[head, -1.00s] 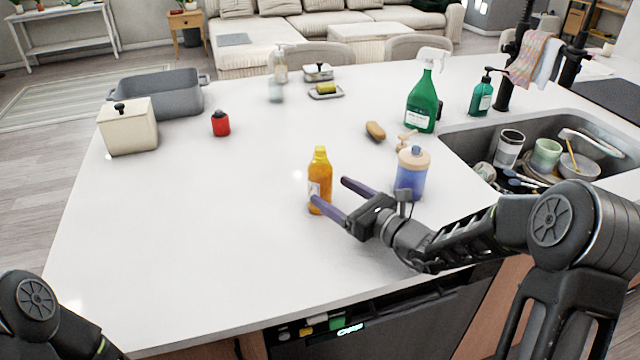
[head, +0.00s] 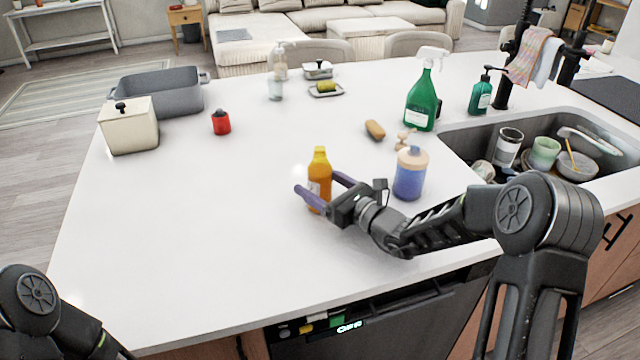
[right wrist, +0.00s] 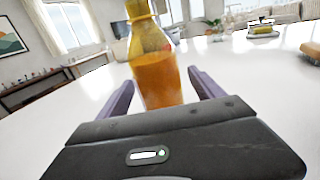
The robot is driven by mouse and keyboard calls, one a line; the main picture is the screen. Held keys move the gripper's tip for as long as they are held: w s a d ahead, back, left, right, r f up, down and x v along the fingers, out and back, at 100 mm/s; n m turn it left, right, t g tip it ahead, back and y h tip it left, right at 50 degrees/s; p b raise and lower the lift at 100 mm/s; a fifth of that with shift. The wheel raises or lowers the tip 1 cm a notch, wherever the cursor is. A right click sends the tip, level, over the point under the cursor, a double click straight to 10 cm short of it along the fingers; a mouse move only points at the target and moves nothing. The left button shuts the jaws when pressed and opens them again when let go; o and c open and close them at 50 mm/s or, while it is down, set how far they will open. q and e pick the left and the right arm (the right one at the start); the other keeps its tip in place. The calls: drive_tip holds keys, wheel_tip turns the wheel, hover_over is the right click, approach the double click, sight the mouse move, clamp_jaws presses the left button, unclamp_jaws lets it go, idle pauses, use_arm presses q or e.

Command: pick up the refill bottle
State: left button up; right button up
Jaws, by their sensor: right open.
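The refill bottle (head: 319,172) is orange with a yellow cap and a pale label. It stands upright on the white island counter. My right gripper (head: 316,184) is open, with its purple fingers on either side of the bottle. In the right wrist view the bottle (right wrist: 160,80) stands between the two fingers (right wrist: 158,88), with a gap showing towards the right finger. Whether either finger touches it I cannot tell. The lower part of the bottle is hidden behind the gripper body. Only part of my left arm shows at the lower left; its gripper is out of view.
A green spray bottle (head: 423,100) and a brown brush (head: 375,130) are farther back. The sink (head: 455,140) holds dishes. A red jar (head: 221,123) stands left; the counter's left front is clear.

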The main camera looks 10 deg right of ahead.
drive_tip(key=c, duration=1.6)
